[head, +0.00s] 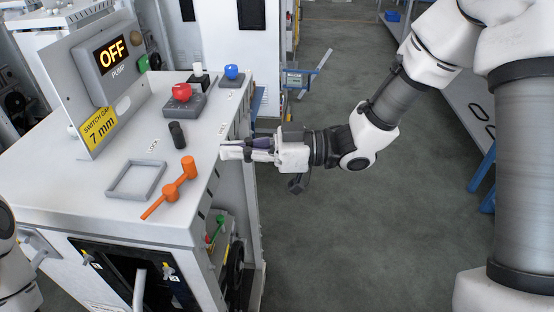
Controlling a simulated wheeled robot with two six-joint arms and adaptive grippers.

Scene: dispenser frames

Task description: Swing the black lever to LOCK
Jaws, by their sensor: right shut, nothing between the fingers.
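The black lever (177,134) stands as a short black grip on the white cabinet top (120,204). A small label that looks like LOCK (153,145) lies just left of it. Another small label (221,130), too small to read surely, lies to its right near the cabinet's edge. My right gripper (222,152) comes in from the right over the cabinet's right edge. It is shut and empty, to the right of the black lever and apart from it. My left gripper is out of view.
An orange lever (171,189) and a grey square frame (136,179) lie in front of the black lever. Behind are a red button (181,92), a blue knob (231,72) and a sign reading OFF (112,54). The floor (330,230) right of the cabinet is clear.

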